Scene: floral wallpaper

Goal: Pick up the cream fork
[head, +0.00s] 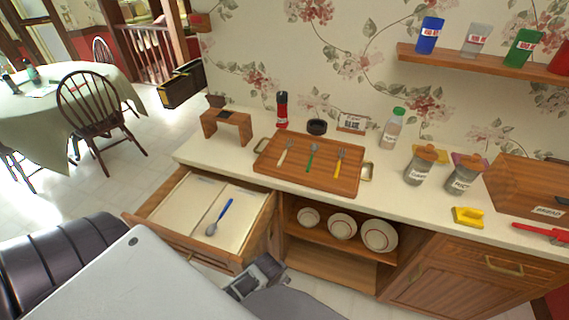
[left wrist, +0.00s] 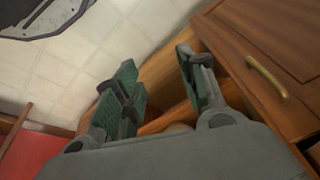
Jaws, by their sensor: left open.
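The cream fork (head: 285,152) lies on a wooden tray (head: 265,163) on the counter, leftmost of three utensils there. A green-handled utensil (head: 312,157) and a yellow-handled one (head: 340,162) lie to its right. My left gripper (head: 262,272) is low in front of the cabinet, beside the open drawer, well apart from the fork and nearer to me. In the left wrist view its two green-padded fingers (left wrist: 158,88) are spread, with nothing between them. My right gripper is not in view.
An open drawer (head: 170,205) holding a blue-handled spoon (head: 219,216) sticks out below the counter. Bowls or plates (head: 342,226) stand in an open shelf. A pepper mill (head: 282,110), a bottle (head: 393,128) and jars (head: 420,168) stand around the tray.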

